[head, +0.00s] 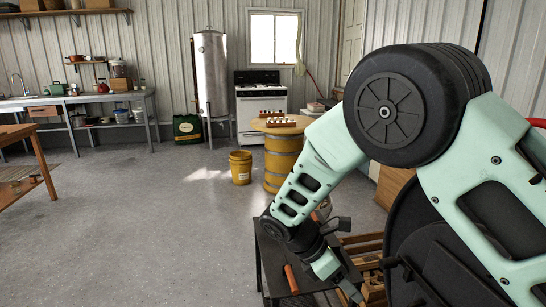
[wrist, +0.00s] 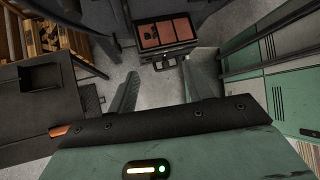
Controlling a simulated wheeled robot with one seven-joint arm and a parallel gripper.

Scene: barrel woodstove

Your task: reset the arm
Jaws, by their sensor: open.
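My mint-green arm reaches down across the right of the head view. My gripper (head: 350,291) is low in that view, beside a dark metal stand (head: 272,256). In the wrist view my gripper (wrist: 160,70) is open, its two fingers wide apart with nothing between them. The fingers point toward a dark case with reddish-brown panels (wrist: 165,34), which lies beyond the tips. An orange-handled tool (head: 291,279) lies on the stand. Its orange end (wrist: 59,130) also shows at the left of the wrist view.
A large black round body (head: 405,215) stands close behind my forearm. Stacked wood (wrist: 48,38) and green cabinets (wrist: 285,75) flank the wrist view. A yellow bucket (head: 240,168) and a yellow barrel (head: 283,160) stand farther back. The floor at left centre is clear.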

